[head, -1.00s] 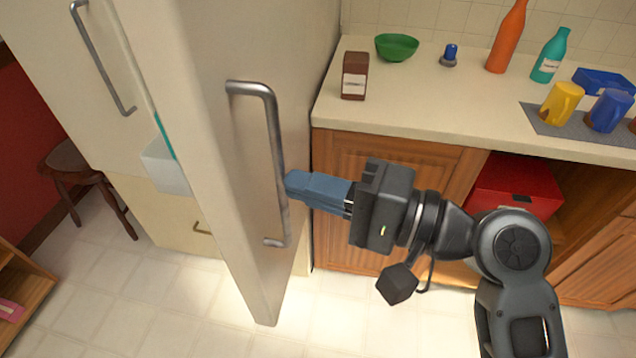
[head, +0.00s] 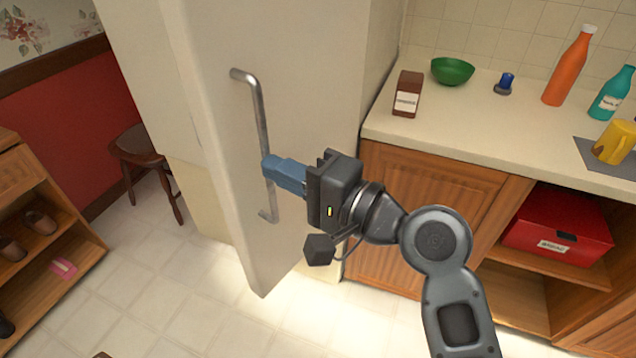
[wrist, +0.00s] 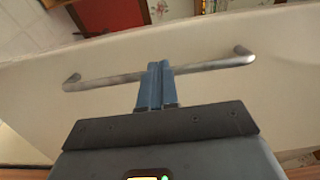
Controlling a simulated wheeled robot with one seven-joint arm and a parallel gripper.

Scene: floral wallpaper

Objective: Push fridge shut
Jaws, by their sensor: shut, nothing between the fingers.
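The fridge door (head: 215,120) is a pale cream panel standing open, its free edge toward the left front. Its metal bar handle (head: 262,130) runs up and down on the outer face. My gripper (head: 268,170) is shut, with blue fingers at the handle from the right side. In the wrist view, the handle (wrist: 105,82) crosses the picture and the gripper fingertips (wrist: 158,66) lie over its middle, against the door face (wrist: 215,95). The frames do not show whether they touch the door itself. The fridge interior is hidden behind the door.
A wooden counter (head: 480,120) to the right holds a brown box (head: 407,95), a green bowl (head: 452,70) and bottles. A red box (head: 560,232) sits in its open shelf. A stool (head: 140,150) and shoe rack (head: 35,240) stand left. Tiled floor in front is clear.

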